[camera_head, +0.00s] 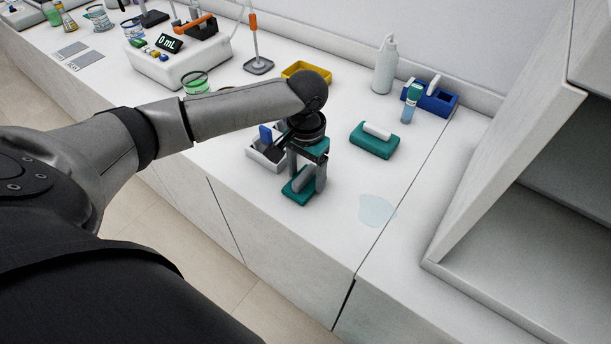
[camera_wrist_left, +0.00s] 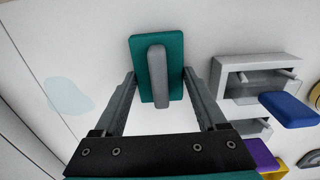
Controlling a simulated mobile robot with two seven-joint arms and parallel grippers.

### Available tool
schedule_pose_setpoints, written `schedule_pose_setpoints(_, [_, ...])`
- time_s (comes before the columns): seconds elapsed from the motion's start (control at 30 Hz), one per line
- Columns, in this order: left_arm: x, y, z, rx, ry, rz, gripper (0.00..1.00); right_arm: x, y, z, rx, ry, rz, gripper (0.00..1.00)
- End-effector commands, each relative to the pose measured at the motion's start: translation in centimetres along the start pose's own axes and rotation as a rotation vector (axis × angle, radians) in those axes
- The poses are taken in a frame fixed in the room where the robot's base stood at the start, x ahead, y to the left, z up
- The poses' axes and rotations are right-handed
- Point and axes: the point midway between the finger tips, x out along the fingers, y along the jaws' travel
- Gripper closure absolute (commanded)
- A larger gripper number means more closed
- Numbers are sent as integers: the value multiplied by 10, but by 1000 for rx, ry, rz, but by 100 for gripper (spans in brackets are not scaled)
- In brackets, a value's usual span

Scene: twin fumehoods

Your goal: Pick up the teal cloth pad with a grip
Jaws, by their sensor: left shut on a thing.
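A teal cloth pad with a grey grip (camera_head: 297,194) is between the fingers of my left gripper (camera_head: 306,182), low over the white counter. In the left wrist view the same pad (camera_wrist_left: 157,72) shows flat side on, its grip running along the middle. The fingertips of my left gripper (camera_wrist_left: 159,76) press on the pad's two long sides. I cannot tell whether the pad touches the counter. A second teal pad with a white grip (camera_head: 375,138) lies farther right and back. My right gripper is in neither view.
A pale wet patch (camera_head: 376,210) lies on the counter to the right; it also shows in the left wrist view (camera_wrist_left: 68,96). A white tray with a blue item (camera_head: 266,150) stands just left of the gripper. A bottle (camera_head: 384,68) and a blue rack (camera_head: 437,99) stand behind.

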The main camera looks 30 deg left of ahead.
Motion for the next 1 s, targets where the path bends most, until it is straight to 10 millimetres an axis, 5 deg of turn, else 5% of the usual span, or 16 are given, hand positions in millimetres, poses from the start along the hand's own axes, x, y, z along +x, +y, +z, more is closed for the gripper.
schedule_pose_setpoints(0.27, [-42,0,-1,-1,5,0,81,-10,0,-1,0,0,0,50])
schedule_pose_setpoints(0.7, [-162,0,-1,0,5,0,81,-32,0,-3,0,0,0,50])
schedule_pose_setpoints(1.0, [-195,0,-1,0,1,1,81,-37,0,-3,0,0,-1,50])
